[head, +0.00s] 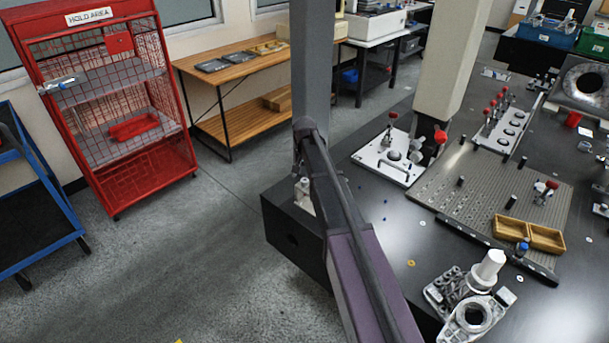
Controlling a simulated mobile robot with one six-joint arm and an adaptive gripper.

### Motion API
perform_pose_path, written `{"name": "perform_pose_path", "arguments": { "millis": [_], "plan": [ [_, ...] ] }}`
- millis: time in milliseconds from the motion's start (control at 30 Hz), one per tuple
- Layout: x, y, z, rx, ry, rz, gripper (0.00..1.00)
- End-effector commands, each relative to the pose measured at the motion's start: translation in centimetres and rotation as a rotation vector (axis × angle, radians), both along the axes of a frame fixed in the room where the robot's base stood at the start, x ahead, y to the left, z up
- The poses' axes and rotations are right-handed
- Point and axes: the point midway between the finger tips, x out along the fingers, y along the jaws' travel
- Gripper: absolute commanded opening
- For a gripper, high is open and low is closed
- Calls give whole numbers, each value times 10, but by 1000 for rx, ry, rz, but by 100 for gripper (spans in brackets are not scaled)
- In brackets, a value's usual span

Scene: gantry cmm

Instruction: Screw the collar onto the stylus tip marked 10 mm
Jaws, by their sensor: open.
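I cannot make out a collar or a stylus tip marked 10 mm; no marking on the table is readable at this size. Several upright fittings with red knobs (493,113) stand on a light plate on the dark table (375,215). A small brass-coloured ring (411,263) and a pale ring (421,223) lie flat on the table, but I cannot tell whether either is the collar. My purple arm link crosses the middle of the view and hides part of the table's edge. My gripper does not show clearly anywhere.
A pale column (447,65) rises over the table. A perforated plate (450,195), a wooden two-part tray (530,235) and a metal casting (468,305) occupy the tabletop. A red cage rack (115,120) and wooden bench (225,62) stand left; the floor (190,260) between is clear.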

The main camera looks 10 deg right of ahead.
Motion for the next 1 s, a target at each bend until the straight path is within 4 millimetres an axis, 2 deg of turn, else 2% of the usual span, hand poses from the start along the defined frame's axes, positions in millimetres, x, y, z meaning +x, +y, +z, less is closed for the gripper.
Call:
{"name": "perform_pose_path", "arguments": {
  "millis": [33,300,800,1000],
  "plan": [
    [0,0,-8,0,0,0,82],
    [0,0,-21,0,0,0,82],
    [0,0,-23,0,0,0,82],
    [0,0,-23,0,0,0,23]
  ]
}}
